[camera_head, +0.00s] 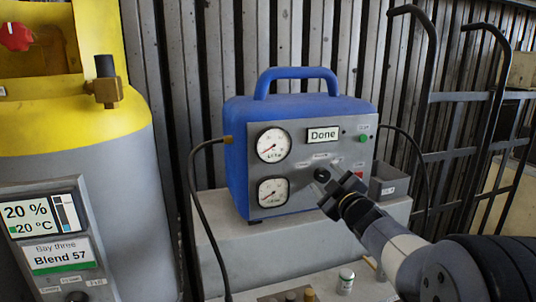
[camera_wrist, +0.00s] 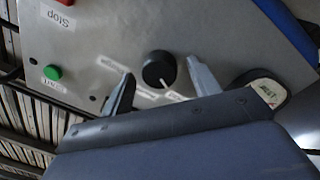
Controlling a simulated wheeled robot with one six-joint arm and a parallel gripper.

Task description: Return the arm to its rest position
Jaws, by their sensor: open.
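My gripper (camera_head: 330,184) is in front of the panel of a blue machine (camera_head: 310,105), with the arm reaching in from the lower right. In the wrist view, my gripper (camera_wrist: 160,67) is open, with one finger to each side of a black knob (camera_wrist: 158,72) on the grey panel. I cannot tell whether the fingers touch the knob or how far off they are. The machine's display (camera_head: 323,134) reads "Done". The gripper and wrist cover part of the panel in the head view.
A grey and yellow tank (camera_head: 90,190) stands at the left. A black hose (camera_head: 197,190) hangs beside the machine. A small grey box (camera_head: 388,187) stands right of it, with a hand truck (camera_head: 425,100) behind. A small white canister (camera_head: 346,279) stands in front.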

